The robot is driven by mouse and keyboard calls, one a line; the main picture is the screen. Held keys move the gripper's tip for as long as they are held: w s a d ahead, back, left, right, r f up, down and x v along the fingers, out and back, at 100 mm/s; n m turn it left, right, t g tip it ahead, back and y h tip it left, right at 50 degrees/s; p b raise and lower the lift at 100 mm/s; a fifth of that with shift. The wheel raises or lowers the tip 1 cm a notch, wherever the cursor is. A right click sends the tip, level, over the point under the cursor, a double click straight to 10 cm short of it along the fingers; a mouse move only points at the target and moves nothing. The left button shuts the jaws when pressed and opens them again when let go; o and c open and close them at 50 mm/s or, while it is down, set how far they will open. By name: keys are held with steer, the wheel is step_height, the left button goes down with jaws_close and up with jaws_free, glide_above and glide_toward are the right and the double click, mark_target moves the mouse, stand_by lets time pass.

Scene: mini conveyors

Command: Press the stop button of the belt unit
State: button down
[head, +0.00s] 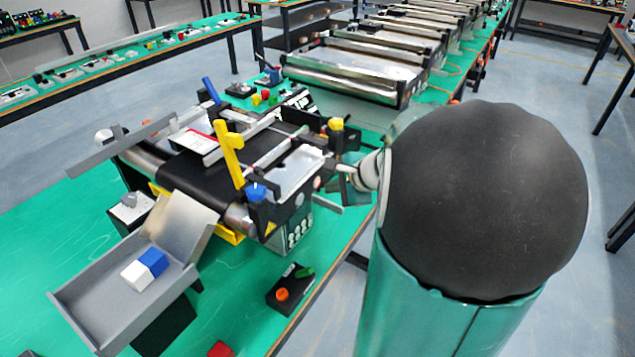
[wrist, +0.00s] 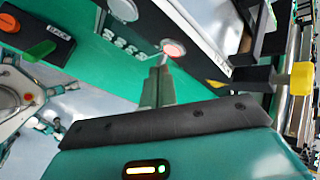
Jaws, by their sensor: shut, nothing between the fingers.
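The belt unit (head: 185,180) stands on the green table with its black belt, in the middle left of the head view. Its side panel carries a lit reddish round button (wrist: 173,48), seen in the wrist view, and paler round buttons (wrist: 122,9) beside it. My gripper (wrist: 160,66) is shut and empty. Its fingertips are at the lower left edge of the reddish button; I cannot tell whether they touch it. In the head view my gripper (head: 346,171) is at the right side of the unit, partly hidden by my arm.
A grey chute (head: 95,290) holds a blue and a white block (head: 136,275). A small black box (head: 291,289) with an orange button and a green switch stands at the table's front edge. More conveyors (head: 350,82) stand behind.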

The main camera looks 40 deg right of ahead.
steer(key=s, duration=0.1)
steer(key=s+d, duration=0.1)
steer(key=s, duration=0.2)
steer(key=shift+s+d, duration=0.15)
steer(key=shift+d, duration=0.1)
stand_by(0.7)
steer(key=s+a+r+n+g, duration=0.1)
steer(key=s+a+r+n, duration=0.1)
steer(key=a+n, duration=0.5)
steer(key=s+a+r+n+g, duration=0.1)
steer(key=s+a+r+n, duration=0.2)
steer(key=a+n, duration=0.4)
steer(key=s+a+r+n+g+h, duration=0.1)
steer(key=s+a+r+n, duration=0.2)
steer(key=a+n, duration=0.5)
steer(key=a, duration=0.5)
steer(key=shift+s+a+r, duration=0.2)
steer(key=shift+s+r, duration=0.05)
steer(key=shift+s, duration=0.05)
